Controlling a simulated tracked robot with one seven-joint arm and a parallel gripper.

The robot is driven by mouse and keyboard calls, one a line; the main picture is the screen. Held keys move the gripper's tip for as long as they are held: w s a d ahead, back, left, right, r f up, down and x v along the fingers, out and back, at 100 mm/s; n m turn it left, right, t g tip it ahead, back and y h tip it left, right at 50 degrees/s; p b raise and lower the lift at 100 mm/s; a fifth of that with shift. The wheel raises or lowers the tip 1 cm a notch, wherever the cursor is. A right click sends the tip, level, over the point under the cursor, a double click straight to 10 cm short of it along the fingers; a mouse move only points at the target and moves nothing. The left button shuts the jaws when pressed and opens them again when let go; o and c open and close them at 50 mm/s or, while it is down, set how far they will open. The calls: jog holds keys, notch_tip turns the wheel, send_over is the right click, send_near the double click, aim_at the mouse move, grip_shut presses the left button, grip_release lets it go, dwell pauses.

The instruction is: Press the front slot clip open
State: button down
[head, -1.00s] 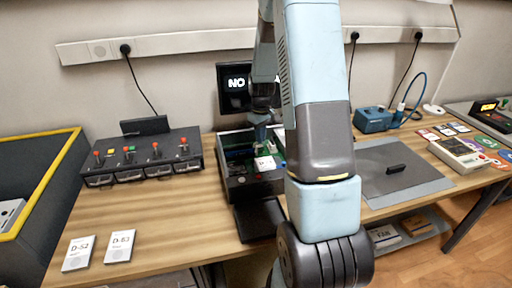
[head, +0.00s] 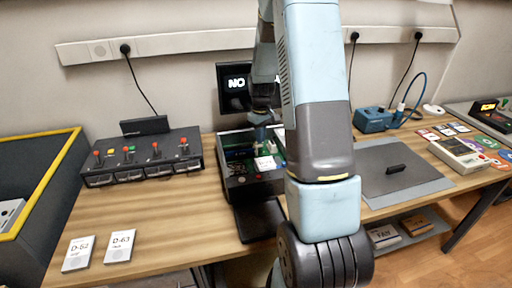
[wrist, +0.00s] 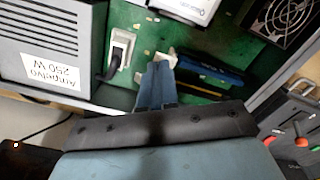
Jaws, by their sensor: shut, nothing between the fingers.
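The open computer case (head: 240,180) stands on the wooden table, with a green board (wrist: 125,80) inside. In the wrist view my gripper (wrist: 158,72) is shut, its fingertips together low over the board. They are beside the left end of a dark blue stick-like module (wrist: 212,68) and a black slot (wrist: 205,90). The clip itself is too small to make out, and I cannot tell whether the fingertips touch it. In the head view my gripper (head: 262,135) is over the case, its tips partly hidden.
In the wrist view a power supply box (wrist: 48,45) is at left, a white socket with a black cable (wrist: 119,52) near the fingers, and a fan (wrist: 284,18) at upper right. A monitor (head: 235,88) stands behind the case; a switch panel (head: 142,158) is to its left.

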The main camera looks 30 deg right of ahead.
jog(key=shift+f, duration=0.85)
dwell(0.3)
notch_tip(320, 180, up, 8)
dwell(1.1)
dwell(0.5)
